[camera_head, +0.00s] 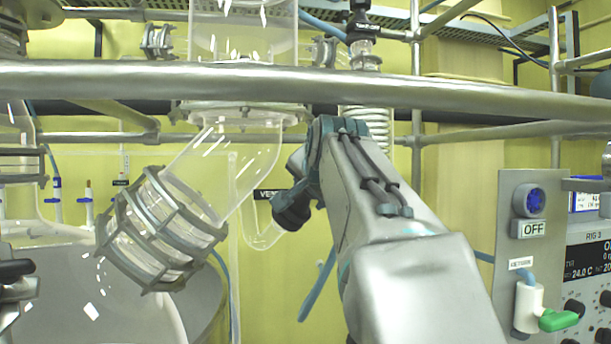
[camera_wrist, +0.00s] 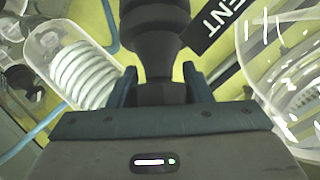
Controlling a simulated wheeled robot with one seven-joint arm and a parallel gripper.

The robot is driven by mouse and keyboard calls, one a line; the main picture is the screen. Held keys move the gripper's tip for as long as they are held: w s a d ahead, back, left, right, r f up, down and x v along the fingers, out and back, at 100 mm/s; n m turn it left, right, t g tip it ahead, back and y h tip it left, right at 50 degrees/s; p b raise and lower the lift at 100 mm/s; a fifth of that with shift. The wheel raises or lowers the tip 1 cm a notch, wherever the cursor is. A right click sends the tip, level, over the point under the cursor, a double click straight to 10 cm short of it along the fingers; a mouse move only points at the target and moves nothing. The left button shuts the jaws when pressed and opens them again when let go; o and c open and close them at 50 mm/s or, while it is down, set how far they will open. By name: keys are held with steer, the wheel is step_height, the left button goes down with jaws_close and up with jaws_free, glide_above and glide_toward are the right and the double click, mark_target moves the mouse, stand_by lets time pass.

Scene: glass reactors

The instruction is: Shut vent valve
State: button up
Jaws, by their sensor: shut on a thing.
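In the head view, the black valve body (camera_head: 292,213) sits on a glass side arm beside the label (camera_head: 267,194), of which only "VE" shows. My arm hides the fingers and part of the valve there.
A metal rail (camera_head: 300,84) crosses in front of the glass. A clamped glass joint (camera_head: 160,228) is left of my arm. A control panel with a green-handled valve (camera_head: 556,319) stands at the right. A glass coil (camera_wrist: 85,72) is close left of my gripper.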

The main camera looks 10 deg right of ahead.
steer(key=shift+f, duration=0.1)
stand_by(0.4)
steer(key=o, duration=1)
steer(key=shift+f+b, duration=0.15)
steer(key=shift+b, duration=0.3)
